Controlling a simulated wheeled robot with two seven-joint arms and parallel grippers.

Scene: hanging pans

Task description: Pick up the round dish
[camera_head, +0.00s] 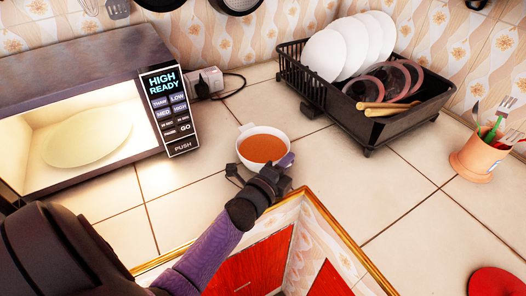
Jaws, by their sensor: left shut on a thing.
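A round white dish (243,150) with orange-brown liquid in it is on the tiled counter, in the middle of the head view. My left gripper (262,176) reaches it from the near side and is shut on its near rim. The fingertips are small and dark here, and part of the near side of the dish is hidden behind them. I cannot tell whether the dish is lifted off the counter. My right gripper is not in view.
A lit microwave (70,75) with a pale plate (88,138) inside stands at left. A black dish rack (385,128) with plates is behind right. A utensil pot (475,160) stands at far right. The counter's gold-trimmed edge (305,190) is just in front of the dish.

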